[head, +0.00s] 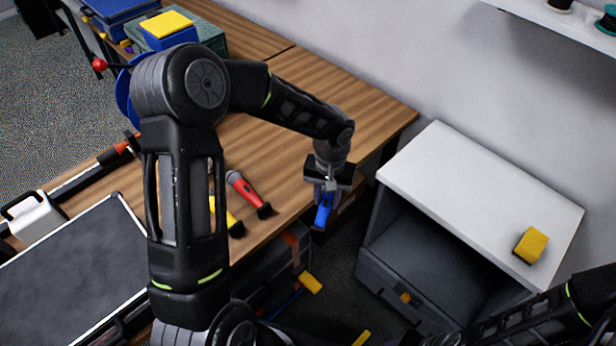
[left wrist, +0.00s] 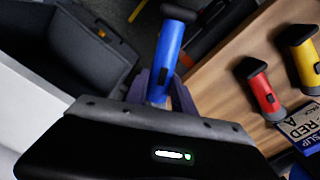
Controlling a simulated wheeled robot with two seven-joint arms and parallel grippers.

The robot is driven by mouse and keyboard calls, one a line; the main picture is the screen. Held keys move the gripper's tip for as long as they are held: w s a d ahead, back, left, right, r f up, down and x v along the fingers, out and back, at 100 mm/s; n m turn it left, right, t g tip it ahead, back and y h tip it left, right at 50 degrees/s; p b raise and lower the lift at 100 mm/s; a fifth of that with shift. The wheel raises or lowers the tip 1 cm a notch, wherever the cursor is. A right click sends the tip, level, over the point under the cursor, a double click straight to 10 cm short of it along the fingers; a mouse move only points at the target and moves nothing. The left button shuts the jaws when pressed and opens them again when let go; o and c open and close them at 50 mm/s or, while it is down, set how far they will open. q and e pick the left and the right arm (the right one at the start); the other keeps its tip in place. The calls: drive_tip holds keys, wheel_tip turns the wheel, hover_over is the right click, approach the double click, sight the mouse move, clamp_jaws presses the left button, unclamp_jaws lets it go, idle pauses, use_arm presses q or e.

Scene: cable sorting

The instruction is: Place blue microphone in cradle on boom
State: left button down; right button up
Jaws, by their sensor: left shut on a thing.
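The blue microphone (head: 323,212) is held in my left gripper (head: 328,188), out past the table's right edge and over the gap before the white-topped cabinet. In the left wrist view the blue microphone (left wrist: 168,58) points away from the gripper, with a black end farthest out. A black bar with a red part (head: 126,146) lies at the left of the table, partly behind my left arm. I cannot tell whether it is the boom, and I cannot make out a cradle. My right arm shows at the lower right; its gripper is out of view.
A red microphone (head: 248,192) and a yellow one (head: 228,217) lie near the wooden table's edge. A white-topped cabinet (head: 470,200) with a yellow block (head: 530,245) stands right.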

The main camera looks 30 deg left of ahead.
use_arm(q)
drive_tip(key=d+f+m+b, duration=0.2)
drive_tip(key=f+b, duration=0.5)
drive_tip(key=f, duration=0.4)
drive_tip(key=shift+w+d+f+m, duration=0.15)
drive_tip(key=shift+d+f+m, duration=0.2)
drive_tip(key=shift+d, duration=0.15)
